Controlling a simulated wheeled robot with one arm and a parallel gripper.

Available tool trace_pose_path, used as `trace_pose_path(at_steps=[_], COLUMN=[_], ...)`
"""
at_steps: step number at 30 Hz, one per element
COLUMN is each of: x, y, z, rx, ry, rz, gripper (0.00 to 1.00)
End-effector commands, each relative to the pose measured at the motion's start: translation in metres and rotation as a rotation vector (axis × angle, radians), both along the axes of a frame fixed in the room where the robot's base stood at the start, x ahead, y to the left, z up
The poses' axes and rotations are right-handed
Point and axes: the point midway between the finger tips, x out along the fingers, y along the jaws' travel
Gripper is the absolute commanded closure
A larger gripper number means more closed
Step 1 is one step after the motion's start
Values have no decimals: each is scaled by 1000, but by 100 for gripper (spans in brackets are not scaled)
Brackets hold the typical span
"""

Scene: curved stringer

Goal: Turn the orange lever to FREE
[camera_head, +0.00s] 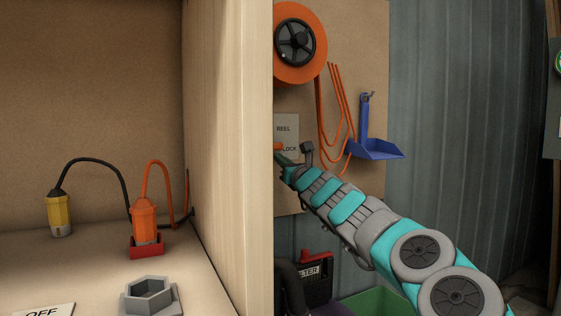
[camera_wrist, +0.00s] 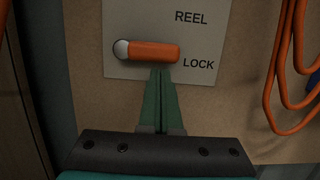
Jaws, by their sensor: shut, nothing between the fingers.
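The orange lever (camera_wrist: 152,52) shows in the wrist view on a pale plate (camera_wrist: 125,68) marked REEL and LOCK. It lies level, with a round silver pivot (camera_wrist: 121,48) at its left end and its free end toward the right, just above the word LOCK. No FREE marking is visible. My gripper (camera_wrist: 160,72) is shut and empty, its tips right at the lower edge of the lever; whether they touch it I cannot tell. In the head view my gripper is mostly hidden behind the wooden panel edge, and a bit of orange shows there.
In the head view an orange reel (camera_head: 299,42) hangs above the plate, with orange cable (camera_head: 340,110) hanging beside it. A blue dustpan (camera_head: 375,148) hangs to the right. A tall wooden panel (camera_head: 228,150) stands left of my arm. A green bin (camera_head: 375,303) is below.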

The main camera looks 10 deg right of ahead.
Motion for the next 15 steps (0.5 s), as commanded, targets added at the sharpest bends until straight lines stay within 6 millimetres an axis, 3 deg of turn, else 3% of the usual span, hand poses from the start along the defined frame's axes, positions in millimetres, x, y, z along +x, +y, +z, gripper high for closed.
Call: trace_pose_path(at_steps=[15], x=[0], y=[-2], z=[4], rx=[-62], ry=[-18], rz=[1], gripper=[100])
